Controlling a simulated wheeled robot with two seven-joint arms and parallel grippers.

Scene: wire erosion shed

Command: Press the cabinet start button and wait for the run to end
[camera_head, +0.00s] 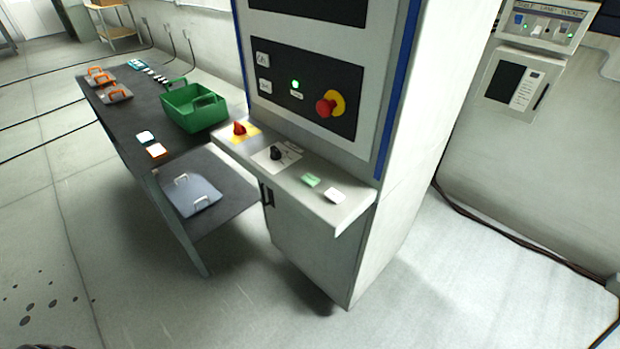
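The tall grey cabinet (420,130) with blue edge strips stands at the centre. Labels are too small to read, so I cannot tell which is the start button. Neither gripper is in view.
A dark bench (150,112) left of the cabinet holds a green bin (192,123), orange-handled plates (115,95) and small blocks. A grey handled plate (189,195) lies on a lower shelf. A wall unit (514,85) hangs at right. The floor in front is clear.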

